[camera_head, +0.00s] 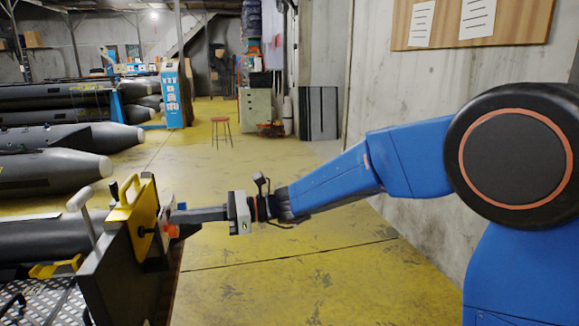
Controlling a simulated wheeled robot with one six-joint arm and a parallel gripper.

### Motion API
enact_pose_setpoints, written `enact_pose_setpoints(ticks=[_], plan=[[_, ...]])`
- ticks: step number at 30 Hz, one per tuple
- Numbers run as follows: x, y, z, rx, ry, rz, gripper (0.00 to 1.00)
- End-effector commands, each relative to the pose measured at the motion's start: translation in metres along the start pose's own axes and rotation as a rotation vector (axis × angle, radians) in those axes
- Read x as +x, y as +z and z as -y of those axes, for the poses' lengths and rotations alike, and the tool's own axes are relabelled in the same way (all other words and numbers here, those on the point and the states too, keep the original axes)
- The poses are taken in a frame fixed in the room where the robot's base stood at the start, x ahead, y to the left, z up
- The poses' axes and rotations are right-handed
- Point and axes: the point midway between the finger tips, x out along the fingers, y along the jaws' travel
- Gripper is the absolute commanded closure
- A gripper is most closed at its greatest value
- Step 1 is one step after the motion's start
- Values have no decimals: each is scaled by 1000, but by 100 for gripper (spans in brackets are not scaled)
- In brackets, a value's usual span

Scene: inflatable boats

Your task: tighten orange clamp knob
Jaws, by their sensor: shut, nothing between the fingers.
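An orange part that looks like the clamp knob (187,230) shows low beside the yellow clamp plate (131,212), at the right side of a dark upright panel (112,275). My gripper (174,215) reaches in from the right, with its fingers pointing left. The fingers are shut with nothing held between them. Their tips are just above and in front of the orange part, close to the plate. I cannot tell whether they touch the knob. Part of the knob is hidden behind the fingers.
A white-grey T-handle (80,199) and a black knob (143,231) stand at the fixture. Grey inflatable tubes (45,172) lie at left. A red stool (221,128) stands farther back. The yellow floor (290,270) right of the fixture is clear.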

Motion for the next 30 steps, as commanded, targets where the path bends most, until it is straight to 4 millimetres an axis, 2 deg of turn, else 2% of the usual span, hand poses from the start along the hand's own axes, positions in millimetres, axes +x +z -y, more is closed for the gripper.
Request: enact_pose_setpoints(ticks=[30], plan=[[0, -3, 19, 3, -1, -3, 100]])
